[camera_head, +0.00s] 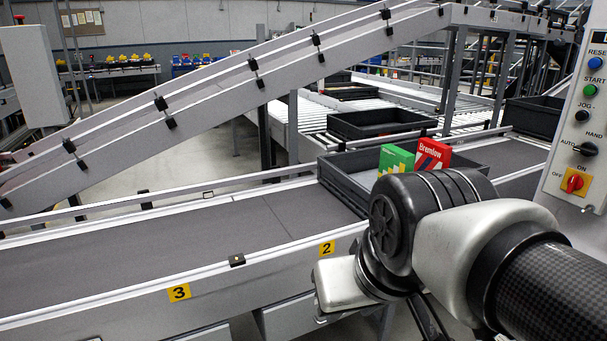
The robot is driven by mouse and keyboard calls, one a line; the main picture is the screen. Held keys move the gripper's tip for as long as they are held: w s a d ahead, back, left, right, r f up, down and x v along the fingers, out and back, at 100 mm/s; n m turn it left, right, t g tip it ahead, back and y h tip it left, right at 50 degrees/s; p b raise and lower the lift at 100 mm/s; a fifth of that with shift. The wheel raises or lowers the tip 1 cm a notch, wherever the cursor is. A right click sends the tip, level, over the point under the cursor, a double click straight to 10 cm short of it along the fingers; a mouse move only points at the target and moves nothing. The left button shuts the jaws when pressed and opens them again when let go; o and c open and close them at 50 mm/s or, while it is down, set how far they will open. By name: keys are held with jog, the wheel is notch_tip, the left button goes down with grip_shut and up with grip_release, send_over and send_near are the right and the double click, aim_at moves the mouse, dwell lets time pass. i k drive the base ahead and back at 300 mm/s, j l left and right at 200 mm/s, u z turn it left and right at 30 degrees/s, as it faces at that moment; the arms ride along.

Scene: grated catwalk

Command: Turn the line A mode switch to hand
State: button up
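The mode switch (586,149) is a black rotary knob on a light grey control panel (568,187) at the right edge. Its marks read AUTO on the left and HAND at the upper right. The knob's pointer appears turned left, toward AUTO. No line A name shows on the visible part of the panel. My arm fills the lower right foreground, left of and below the panel. Its visible joint is well apart from the switch in the picture. I cannot make out my gripper's fingers.
Above the switch are a black JOG button (582,115), a green START button (590,90) and a blue RESET button (595,64). Below is a red-on-yellow ON/OFF switch (575,183). A conveyor (190,235) crosses in front, bearing a dark tray (345,185) with green and red boxes.

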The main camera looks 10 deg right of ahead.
aim_at(587, 150)
jog(key=z, duration=1.9)
